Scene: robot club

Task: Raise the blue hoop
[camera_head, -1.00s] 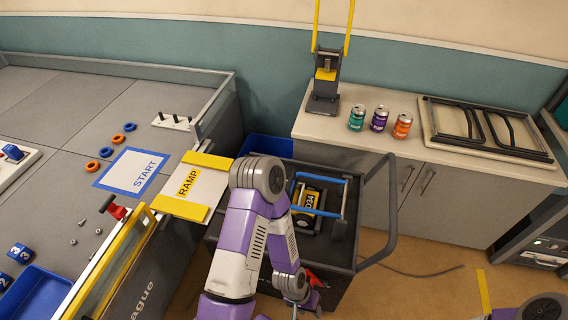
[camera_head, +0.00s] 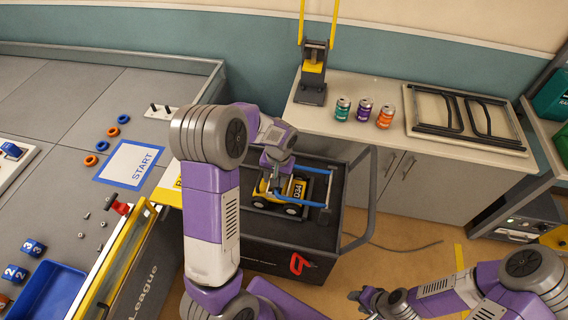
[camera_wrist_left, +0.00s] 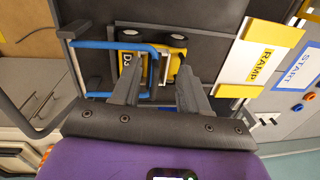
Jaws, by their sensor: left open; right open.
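The blue hoop (camera_head: 316,170) is a bent bar hinged beside the yellow robot car marked D34 (camera_head: 298,190) on the dark cart top (camera_head: 330,225). In the left wrist view the hoop (camera_wrist_left: 105,44) is a blue U, its cross bar near my fingers. My left gripper (camera_wrist_left: 158,70) is open there, its fingertips over the hoop and car; contact cannot be told. In the head view my left wrist hangs over the car and hides part of it. My right gripper (camera_head: 358,303) is open and empty at the lower middle, away from the cart.
The cart's handle rail (camera_head: 362,215) rises at its right. The RAMP board (camera_wrist_left: 262,62) lies beside the cart. A game table with the START sheet (camera_head: 127,165) is at the left. Cans (camera_head: 364,109) and a yellow-handled press (camera_head: 313,75) stand on the back counter.

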